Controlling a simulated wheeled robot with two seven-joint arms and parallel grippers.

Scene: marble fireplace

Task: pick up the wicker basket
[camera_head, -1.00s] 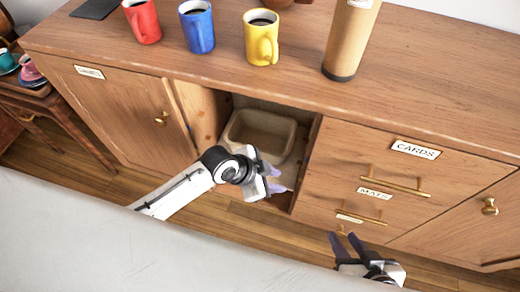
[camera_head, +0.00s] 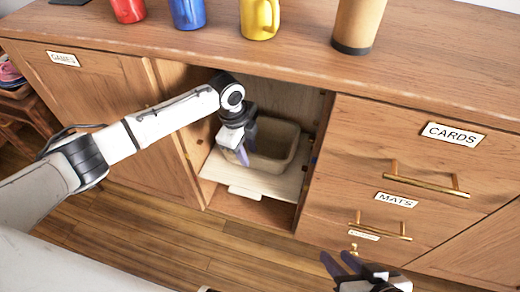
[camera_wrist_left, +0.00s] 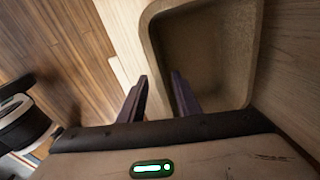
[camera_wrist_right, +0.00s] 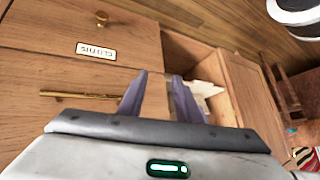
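The wicker basket (camera_head: 288,158) is a beige, open-topped bin inside the open cabinet bay, on a pale shelf board (camera_head: 225,172). It looks empty, and its left part is hidden by my arm in the head view. My left gripper (camera_head: 242,157) is inside the bay at the basket's near left side, pointing down. In the left wrist view its open fingers (camera_wrist_left: 162,92) straddle the wall of the basket (camera_wrist_left: 205,50), one outside and one over the inside; contact cannot be told. My right gripper (camera_head: 338,264) is open and empty in front of the drawers, also in its wrist view (camera_wrist_right: 157,88).
The open door edge and frame bound the bay. Drawers with brass handles (camera_head: 425,186) stand to its right. On the top are red (camera_head: 128,8), blue (camera_head: 187,12) and yellow (camera_head: 259,18) mugs and a brown tumbler (camera_head: 358,22). The wooden floor (camera_head: 150,235) in front is clear.

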